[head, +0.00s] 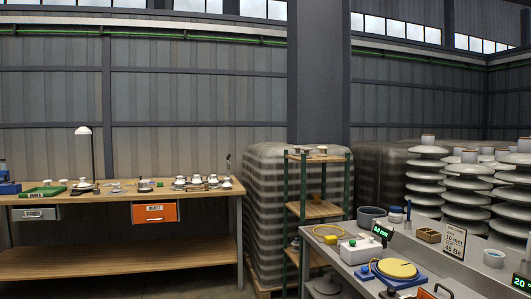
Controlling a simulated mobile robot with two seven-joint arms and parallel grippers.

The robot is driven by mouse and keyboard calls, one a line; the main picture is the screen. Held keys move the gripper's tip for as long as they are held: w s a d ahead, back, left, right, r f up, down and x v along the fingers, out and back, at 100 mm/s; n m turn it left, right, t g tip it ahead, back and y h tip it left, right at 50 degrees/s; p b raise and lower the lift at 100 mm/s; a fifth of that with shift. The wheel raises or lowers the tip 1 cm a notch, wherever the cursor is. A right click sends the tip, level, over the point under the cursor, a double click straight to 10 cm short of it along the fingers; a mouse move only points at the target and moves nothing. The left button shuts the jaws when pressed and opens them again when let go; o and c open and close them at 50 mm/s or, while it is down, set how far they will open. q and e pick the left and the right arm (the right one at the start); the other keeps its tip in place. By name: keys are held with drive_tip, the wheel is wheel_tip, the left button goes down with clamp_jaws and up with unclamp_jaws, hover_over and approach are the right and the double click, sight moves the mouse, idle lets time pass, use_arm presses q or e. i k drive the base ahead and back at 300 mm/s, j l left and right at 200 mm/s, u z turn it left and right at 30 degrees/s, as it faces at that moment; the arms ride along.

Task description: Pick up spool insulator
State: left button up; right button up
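Several small white insulator-like pieces (198,179) stand along the wooden workbench (190,190) at the left. They are too small to tell which one, if any, is a spool insulator. Another pale piece (82,183) sits on the bench by a lamp. A small white item (296,150) stands on top of the green-posted shelf. Neither of my grippers is in the head view.
A grey table (345,270) at the right holds a yellow disc (397,268), a white box (362,250) and green displays. Tall insulator stacks (468,183) stand behind it. A wrapped pallet (262,200) and a shelf (320,209) separate the tables.

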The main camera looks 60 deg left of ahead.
sight(297, 148)
drive_tip(key=u, duration=1.9)
drive_tip(key=i+j+u, duration=0.15)
drive_tip(key=i, duration=0.2)
drive_tip(key=i+j+u, duration=0.15)
drive_tip(key=i, duration=0.2)
drive_tip(key=i+u, duration=0.3)
drive_tip(key=i, duration=1.05)
drive_tip(key=i+z, duration=0.2)
drive_tip(key=i, duration=0.2)
drive_tip(key=i+j+z, duration=0.25)
drive_tip(key=i, duration=0.15)
drive_tip(key=i+j+z, duration=0.2)
drive_tip(key=i, duration=0.2)
